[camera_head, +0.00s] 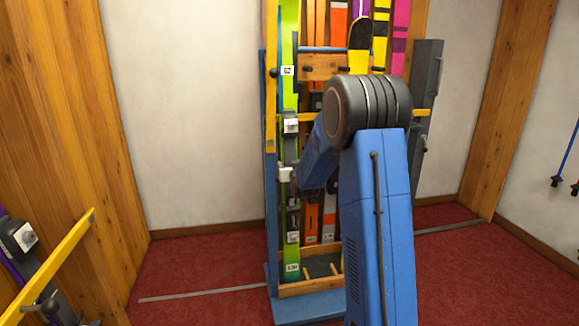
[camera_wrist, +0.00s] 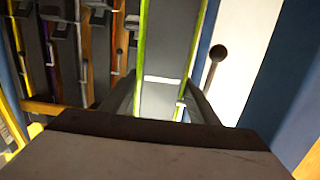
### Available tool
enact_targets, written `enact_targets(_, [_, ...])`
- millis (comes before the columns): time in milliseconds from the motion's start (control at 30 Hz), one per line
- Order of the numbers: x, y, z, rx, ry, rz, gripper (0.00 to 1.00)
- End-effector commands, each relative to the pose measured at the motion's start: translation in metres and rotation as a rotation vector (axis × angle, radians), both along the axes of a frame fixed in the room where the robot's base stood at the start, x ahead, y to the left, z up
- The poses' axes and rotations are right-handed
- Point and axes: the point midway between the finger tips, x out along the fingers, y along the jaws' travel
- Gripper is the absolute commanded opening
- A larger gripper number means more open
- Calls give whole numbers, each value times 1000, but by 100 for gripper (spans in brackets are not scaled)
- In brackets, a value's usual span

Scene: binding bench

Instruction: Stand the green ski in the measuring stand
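The green ski (camera_head: 290,90) stands upright at the left side of the blue-framed rack, with bindings and white labels on it. In the wrist view two green edges with a grey strip between (camera_wrist: 163,50) run up between my gripper's fingers (camera_wrist: 163,95). In the head view my gripper (camera_head: 287,174) is at the ski's middle, partly hidden by my arm. The fingers lie on either side of the ski; I cannot tell whether they press on it. A dark grey post (camera_head: 429,75) with black knobs stands right of the rack; whether it is the measuring stand is unclear.
Other skis stand close beside it in the rack, among them a pink one (camera_head: 400,40). The rack's blue base (camera_head: 310,307) rests on red carpet. A yellow bar (camera_head: 60,262) and a binding (camera_head: 20,236) are at lower left. Blue poles (camera_head: 566,155) hang at right.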

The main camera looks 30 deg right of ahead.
Motion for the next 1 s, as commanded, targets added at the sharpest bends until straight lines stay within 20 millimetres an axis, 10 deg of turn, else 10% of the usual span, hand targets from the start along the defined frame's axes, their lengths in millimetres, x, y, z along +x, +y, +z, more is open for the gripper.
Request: enact_targets(1000, [0,0,45,-1,-5,0,17])
